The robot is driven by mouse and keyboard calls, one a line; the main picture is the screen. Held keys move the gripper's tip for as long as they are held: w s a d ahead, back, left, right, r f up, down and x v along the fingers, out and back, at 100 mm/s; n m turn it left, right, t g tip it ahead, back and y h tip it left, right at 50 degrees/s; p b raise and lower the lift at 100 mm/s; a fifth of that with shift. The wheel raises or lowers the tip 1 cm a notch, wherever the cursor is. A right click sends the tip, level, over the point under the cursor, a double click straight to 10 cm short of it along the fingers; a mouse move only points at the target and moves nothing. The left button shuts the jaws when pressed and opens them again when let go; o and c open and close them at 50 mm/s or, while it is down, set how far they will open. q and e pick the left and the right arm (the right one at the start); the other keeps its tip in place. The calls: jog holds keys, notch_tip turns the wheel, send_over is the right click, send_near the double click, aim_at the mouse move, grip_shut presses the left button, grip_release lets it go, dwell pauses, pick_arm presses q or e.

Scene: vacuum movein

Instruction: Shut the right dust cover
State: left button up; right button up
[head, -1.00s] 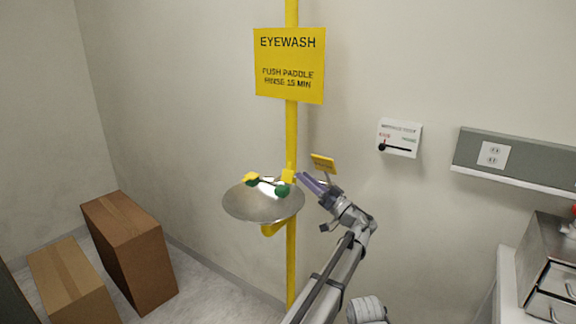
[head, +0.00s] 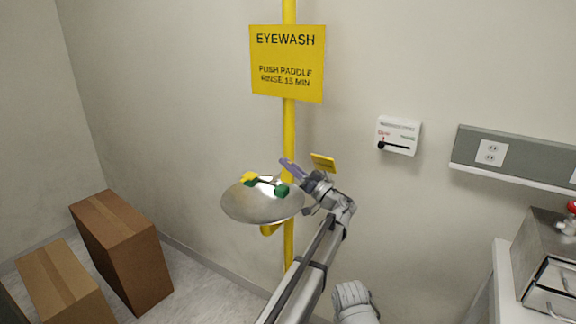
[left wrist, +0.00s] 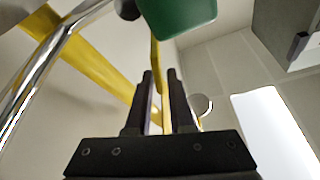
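The eyewash bowl (head: 238,207) is a shiny steel dish on a yellow pole. Its left spray head has a yellow dust cover (head: 249,177) on or beside it. The green right spray head (head: 281,191) stands near the bowl's right side; a green cup shows large in the left wrist view (left wrist: 180,14). I cannot make out the right dust cover clearly beside my gripper. My left gripper (head: 288,166) is just above and behind the right head. Its fingers show a narrow gap in the left wrist view (left wrist: 159,74), with yellow beyond it.
A yellow EYEWASH sign (head: 287,64) hangs on the pole above. A small yellow plate (head: 323,162) stands right of my gripper. A white wall switch box (head: 398,136) is farther right. Brown boxes (head: 125,255) stand at left, a steel unit (head: 545,255) at right.

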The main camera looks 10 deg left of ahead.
pick_arm(q)
grip_shut()
dwell(1.1)
